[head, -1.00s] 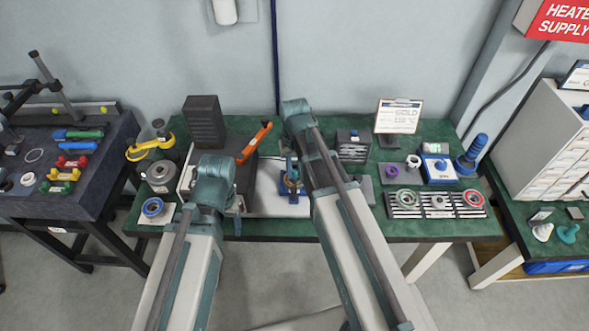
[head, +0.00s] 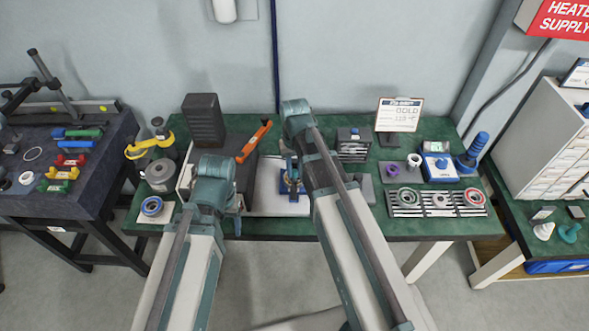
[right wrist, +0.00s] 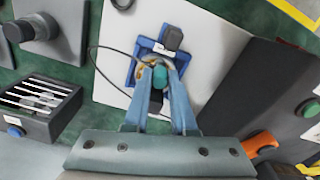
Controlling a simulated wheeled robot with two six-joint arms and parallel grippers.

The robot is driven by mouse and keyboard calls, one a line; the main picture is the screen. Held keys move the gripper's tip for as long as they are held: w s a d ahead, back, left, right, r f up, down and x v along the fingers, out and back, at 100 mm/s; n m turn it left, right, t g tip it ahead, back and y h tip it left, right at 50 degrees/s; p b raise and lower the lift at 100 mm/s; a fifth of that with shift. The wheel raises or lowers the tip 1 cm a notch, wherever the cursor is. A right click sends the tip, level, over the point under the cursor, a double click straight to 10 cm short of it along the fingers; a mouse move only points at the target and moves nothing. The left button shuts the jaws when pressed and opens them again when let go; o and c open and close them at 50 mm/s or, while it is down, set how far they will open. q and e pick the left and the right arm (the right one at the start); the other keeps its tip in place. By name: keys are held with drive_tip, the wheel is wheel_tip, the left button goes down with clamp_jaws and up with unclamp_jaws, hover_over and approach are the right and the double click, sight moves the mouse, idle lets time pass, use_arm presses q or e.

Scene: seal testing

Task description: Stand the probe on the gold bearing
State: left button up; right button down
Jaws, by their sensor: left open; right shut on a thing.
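A dark cable curves beside the base. In the head view, my right gripper (head: 291,172) is above the blue base (head: 294,197). My left gripper (head: 238,208) is open and empty, left of the base; its fingertips are small.
The base stands on a white plate (head: 268,202). A dark block with an orange-handled lever (head: 254,141) is to its left. At right are a slotted rack with rings (head: 438,212), a placard reading GOLD (head: 399,114) and a blue stand (head: 473,153).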

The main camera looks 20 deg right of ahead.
drive_tip(key=shift+f, duration=0.3)
drive_tip(key=c, duration=0.7)
unclamp_jaws()
drive_tip(key=shift+o, duration=0.2)
wheel_tip(320, 180, up, 7)
drive_tip(key=p, duration=0.6)
drive_tip(key=shift+r+p, duration=0.1)
drive_tip(key=shift+p, duration=0.25)
drive_tip(key=shift+s+a, duration=0.1)
drive_tip(key=s+a+n+h, duration=0.1)
drive_tip(key=s+a+n, duration=0.3)
drive_tip(key=s+a, duration=0.6)
drive_tip(key=s, duration=0.4)
drive_tip(key=shift+a, duration=0.15)
